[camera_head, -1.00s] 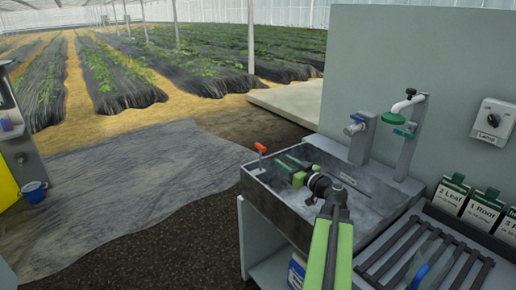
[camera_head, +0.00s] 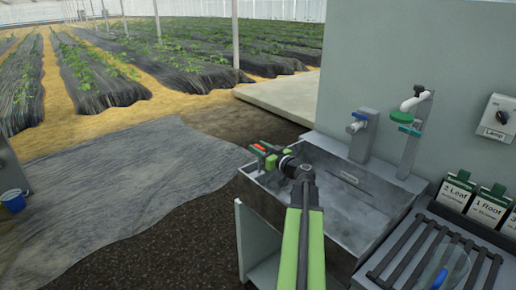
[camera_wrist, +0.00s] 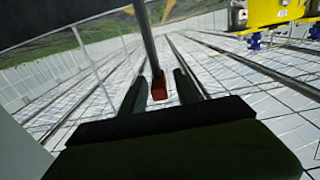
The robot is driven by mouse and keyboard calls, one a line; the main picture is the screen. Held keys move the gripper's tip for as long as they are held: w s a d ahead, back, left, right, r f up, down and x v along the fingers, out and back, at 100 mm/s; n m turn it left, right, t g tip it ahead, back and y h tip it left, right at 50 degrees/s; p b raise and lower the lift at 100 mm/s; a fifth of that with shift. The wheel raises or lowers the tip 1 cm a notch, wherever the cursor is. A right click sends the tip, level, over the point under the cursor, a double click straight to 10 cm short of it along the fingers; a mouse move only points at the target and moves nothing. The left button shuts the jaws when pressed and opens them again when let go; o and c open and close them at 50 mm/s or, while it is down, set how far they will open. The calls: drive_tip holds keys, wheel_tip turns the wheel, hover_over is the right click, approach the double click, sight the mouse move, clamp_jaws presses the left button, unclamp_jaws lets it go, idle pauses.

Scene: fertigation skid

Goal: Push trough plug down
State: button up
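The trough plug shows by its orange-red handle (camera_head: 257,147) at the trough's left rim; the trough (camera_head: 345,215) is a grey basin. In the wrist view the red handle (camera_wrist: 158,86) sits at the end of a grey stem, between my two dark fingers. My gripper (camera_head: 264,151) is at the handle, with one green finger on each side of it. In the wrist view my gripper (camera_wrist: 159,90) looks open, with gaps beside the handle. The plug's lower end is hidden behind the gripper and rim.
A blue-handled valve (camera_head: 357,126) and a tap with a green head (camera_head: 402,117) stand behind the trough. A slatted rack (camera_head: 425,255) and labelled cards (camera_head: 456,191) are to the right. A lamp switch (camera_head: 501,117) is on the panel. Open ground lies left.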

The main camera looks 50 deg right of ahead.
clamp_jaws()
idle(1.2)
